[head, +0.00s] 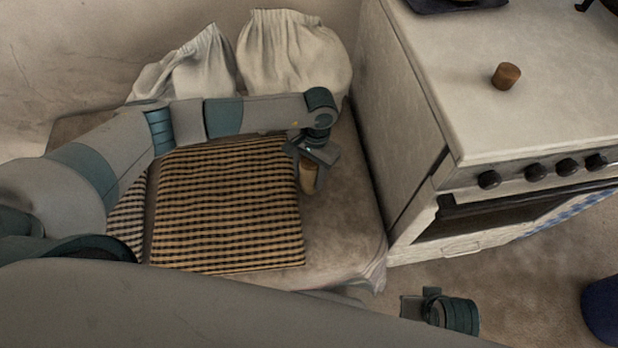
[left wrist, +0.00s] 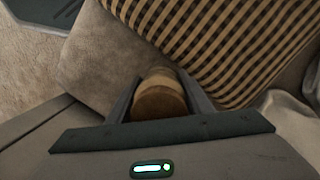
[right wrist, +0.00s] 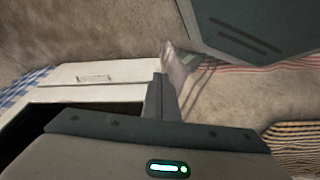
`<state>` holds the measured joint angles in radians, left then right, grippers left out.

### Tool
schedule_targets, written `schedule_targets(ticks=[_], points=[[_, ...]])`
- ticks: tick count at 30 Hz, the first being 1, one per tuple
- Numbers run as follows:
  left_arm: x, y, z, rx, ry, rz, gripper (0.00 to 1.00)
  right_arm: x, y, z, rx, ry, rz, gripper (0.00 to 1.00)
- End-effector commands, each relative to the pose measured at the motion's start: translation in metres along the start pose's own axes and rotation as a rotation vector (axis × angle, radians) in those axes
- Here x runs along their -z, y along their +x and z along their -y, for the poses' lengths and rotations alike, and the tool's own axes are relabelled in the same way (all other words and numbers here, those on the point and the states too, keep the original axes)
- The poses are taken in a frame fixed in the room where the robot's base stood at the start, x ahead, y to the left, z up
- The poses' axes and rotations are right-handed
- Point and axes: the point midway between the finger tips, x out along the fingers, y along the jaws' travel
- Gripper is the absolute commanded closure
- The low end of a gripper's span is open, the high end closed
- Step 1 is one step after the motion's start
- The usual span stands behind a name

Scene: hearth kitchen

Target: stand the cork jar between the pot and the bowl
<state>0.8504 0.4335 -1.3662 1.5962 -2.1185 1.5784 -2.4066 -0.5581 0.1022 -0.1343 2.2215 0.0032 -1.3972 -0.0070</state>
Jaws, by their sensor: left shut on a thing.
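A tan jar (head: 308,177) with a cork-coloured end is in my left gripper (head: 310,160), above the couch beside the checked cushion. In the left wrist view the jar (left wrist: 160,95) sits between the two fingers, its round brown end facing the camera. A second small brown cork-like cylinder (head: 506,76) stands on the pale stove top. A dark pan or pot (head: 450,4) is cut off at the top edge of the head view. I cannot make out a bowl. My right gripper (head: 412,306) is low in front of the stove; its fingers meet in the right wrist view (right wrist: 160,95), with nothing seen between them.
The stove (head: 560,110) has knobs and an oven door on its front; much of its top is clear. The couch (head: 340,220) holds checked cushions (head: 230,205) and pale sacks (head: 295,55). A dark blue object (head: 602,312) stands at the lower right.

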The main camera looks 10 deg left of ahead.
Motion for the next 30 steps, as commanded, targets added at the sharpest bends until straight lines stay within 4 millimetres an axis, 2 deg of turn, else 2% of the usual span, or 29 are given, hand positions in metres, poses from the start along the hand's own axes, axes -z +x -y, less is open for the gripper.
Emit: schedule_targets(ticks=[7,19,23,24,26,30], points=[[0.004,0.025,0.0,-0.001,-0.001,0.0,0.9,-0.006,0.01,0.0,0.001,0.0,0.015,1.0],[0.004,0.028,0.0,0.0,0.001,-0.001,0.9,-0.003,0.012,0.0,0.001,0.0,0.009,1.0],[0.005,0.029,0.0,0.0,0.0,-0.001,0.9,0.001,0.007,0.001,0.003,0.0,-0.005,1.0],[0.004,0.03,0.0,0.0,0.0,0.0,0.52,0.003,0.005,0.001,0.003,0.0,-0.009,1.0],[0.004,0.029,0.0,0.0,0.0,0.0,0.37,0.004,0.002,0.001,0.004,-0.001,-0.012,1.0],[0.004,0.029,0.0,0.0,0.0,0.0,0.35,0.004,0.002,0.002,0.004,-0.001,-0.012,1.0]])
